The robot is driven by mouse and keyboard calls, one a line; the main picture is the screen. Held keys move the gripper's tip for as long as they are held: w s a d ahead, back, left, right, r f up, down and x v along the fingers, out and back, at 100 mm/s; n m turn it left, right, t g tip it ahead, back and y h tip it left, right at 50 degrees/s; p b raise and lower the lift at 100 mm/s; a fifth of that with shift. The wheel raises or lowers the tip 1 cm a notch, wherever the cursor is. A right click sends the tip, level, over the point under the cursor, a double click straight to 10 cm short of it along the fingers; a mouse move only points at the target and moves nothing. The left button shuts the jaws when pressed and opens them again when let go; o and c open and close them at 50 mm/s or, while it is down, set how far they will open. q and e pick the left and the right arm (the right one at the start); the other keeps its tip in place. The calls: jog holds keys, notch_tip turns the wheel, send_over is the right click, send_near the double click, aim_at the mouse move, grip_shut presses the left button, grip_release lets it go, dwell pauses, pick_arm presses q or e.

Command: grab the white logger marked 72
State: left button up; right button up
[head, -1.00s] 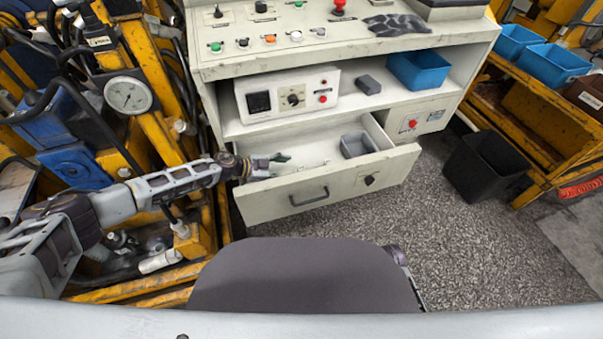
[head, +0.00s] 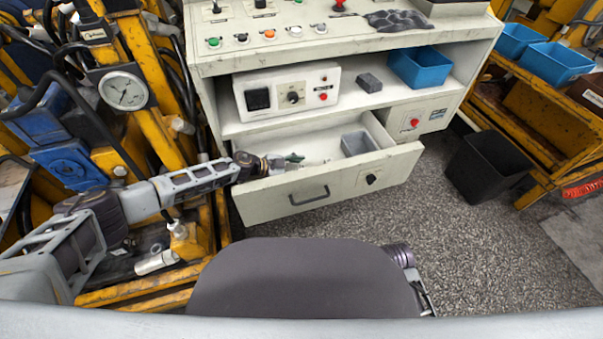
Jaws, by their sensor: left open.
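My left gripper (head: 279,162) is at the left end of the open drawer (head: 265,197) under the console, reaching over its side wall. It is open. A small dark green thing (head: 294,158) shows right at its fingertips; I cannot tell whether it is a loose object or part of the gripper. I cannot make out a white logger or a number 72; anything pale on the drawer floor is too small to read. My right gripper is not in view; only a bit of my right arm shows beside my body.
A grey bin (head: 358,144) sits in the drawer's right part. On the shelf above are a white control box (head: 290,88), a dark grey block (head: 370,82) and a blue bin (head: 421,68). A black bin (head: 487,166) stands on the floor at right. Yellow machinery crowds the left.

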pick_arm(q)
jog(key=shift+c, duration=0.3)
jog(key=shift+c, duration=1.2)
jog(key=c, duration=1.1)
jog(key=shift+o, duration=0.2)
jog(key=shift+r, duration=0.15)
